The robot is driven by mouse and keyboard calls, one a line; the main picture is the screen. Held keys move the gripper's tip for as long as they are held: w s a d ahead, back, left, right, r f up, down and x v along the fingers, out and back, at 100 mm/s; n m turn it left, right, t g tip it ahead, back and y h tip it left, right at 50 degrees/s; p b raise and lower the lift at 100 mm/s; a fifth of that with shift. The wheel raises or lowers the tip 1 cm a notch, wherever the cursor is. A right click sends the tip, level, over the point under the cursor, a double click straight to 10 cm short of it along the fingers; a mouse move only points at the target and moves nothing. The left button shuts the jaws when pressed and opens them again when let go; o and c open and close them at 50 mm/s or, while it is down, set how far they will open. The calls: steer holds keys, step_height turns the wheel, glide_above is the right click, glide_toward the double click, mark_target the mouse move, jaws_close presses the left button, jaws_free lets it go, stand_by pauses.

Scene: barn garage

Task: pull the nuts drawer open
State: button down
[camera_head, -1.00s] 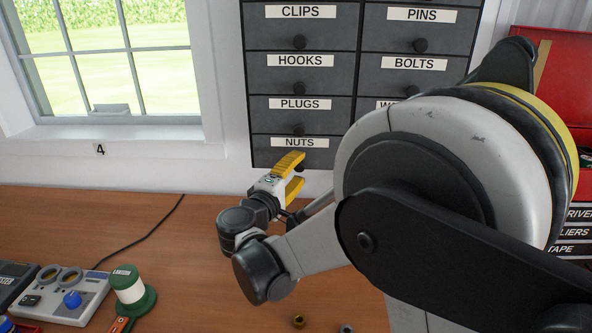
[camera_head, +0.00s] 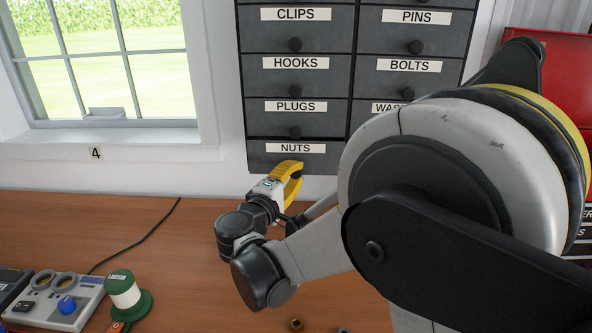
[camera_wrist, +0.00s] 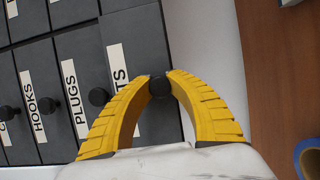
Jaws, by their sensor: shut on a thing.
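The nuts drawer (camera_head: 262,158) is the bottom drawer of the left column in the dark grey cabinet, with a white NUTS label. Its front seems to stand slightly forward of the drawers above. My gripper (camera_head: 297,172) is at this drawer front, below the label. In the wrist view, the yellow fingers of my gripper (camera_wrist: 160,78) are closed around the drawer's round black knob (camera_wrist: 160,89), one on each side. The fingers hide part of the label in that view. In the head view the gripper hides the knob.
The plugs drawer (camera_head: 257,118) sits just above, with its own knob (camera_head: 295,132). The wooden bench (camera_head: 80,215) lies below. A green and white spool (camera_head: 125,292) and a grey device with a blue knob (camera_head: 67,305) stand at lower left. A red toolbox (camera_head: 560,80) is at right.

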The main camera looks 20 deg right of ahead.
steer(key=s+a, duration=0.3)
steer(key=s, duration=0.6)
steer(key=shift+s, duration=0.25)
steer(key=shift+a, duration=0.1)
steer(key=c, duration=1.2)
jaws_free()
steer(key=v, duration=1.2)
